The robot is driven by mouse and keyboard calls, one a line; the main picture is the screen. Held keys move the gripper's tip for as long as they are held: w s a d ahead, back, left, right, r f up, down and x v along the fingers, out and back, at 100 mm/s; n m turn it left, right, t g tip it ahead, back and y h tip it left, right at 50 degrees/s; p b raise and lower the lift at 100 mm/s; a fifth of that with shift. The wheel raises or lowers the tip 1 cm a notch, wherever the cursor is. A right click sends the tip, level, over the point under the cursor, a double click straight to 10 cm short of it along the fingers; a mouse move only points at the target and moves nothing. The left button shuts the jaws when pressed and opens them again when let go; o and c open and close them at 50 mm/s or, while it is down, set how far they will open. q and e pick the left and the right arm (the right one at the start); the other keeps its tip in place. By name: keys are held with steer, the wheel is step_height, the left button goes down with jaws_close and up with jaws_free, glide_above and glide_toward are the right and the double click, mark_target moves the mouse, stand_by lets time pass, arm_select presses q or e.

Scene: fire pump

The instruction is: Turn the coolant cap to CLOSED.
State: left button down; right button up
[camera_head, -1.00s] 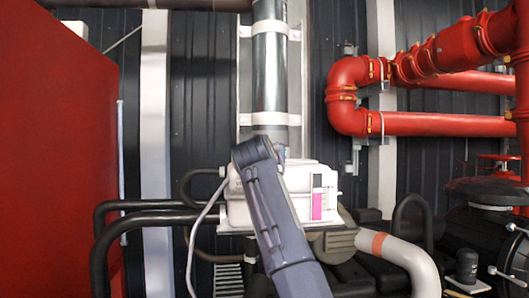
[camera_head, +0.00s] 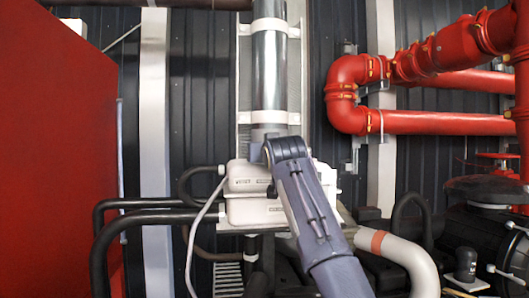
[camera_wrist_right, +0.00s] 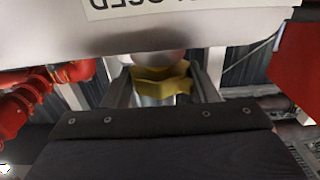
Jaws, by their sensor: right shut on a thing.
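The white coolant tank (camera_head: 250,209) stands in the middle of the head view, below a vertical metal pipe, and my right arm crosses in front of its right side. In the right wrist view the tank's white body (camera_wrist_right: 180,25) fills the top, with a label reading CLOSED (camera_wrist_right: 150,5) upside down and partly cut off. My right gripper (camera_wrist_right: 165,70) has a finger on each side of a yellow cap (camera_wrist_right: 162,82) and is shut on it. The cap and the right fingers are hidden in the head view. My left gripper is in neither view.
Black hoses (camera_head: 150,217) run into the tank's left side. Red pipes (camera_head: 430,123) are at the right and a large red panel (camera_head: 80,150) at the left. A pale hose (camera_head: 405,257) and dark machinery lie to the lower right.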

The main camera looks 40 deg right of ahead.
steer(key=shift+d+n+t+y, duration=0.2)
steer(key=shift+n+t+y, duration=0.6)
steer(key=shift+n+y, duration=0.65)
steer(key=shift+s+y, duration=0.1)
steer(key=shift+y, duration=0.65)
steer(key=o, duration=1)
steer(key=shift+s+f, duration=0.1)
steer(key=shift+s, duration=0.1)
steer(key=b+v, duration=0.4)
steer(key=v, duration=0.3)
steer(key=shift+s+a, duration=0.15)
steer(key=shift+s, duration=0.05)
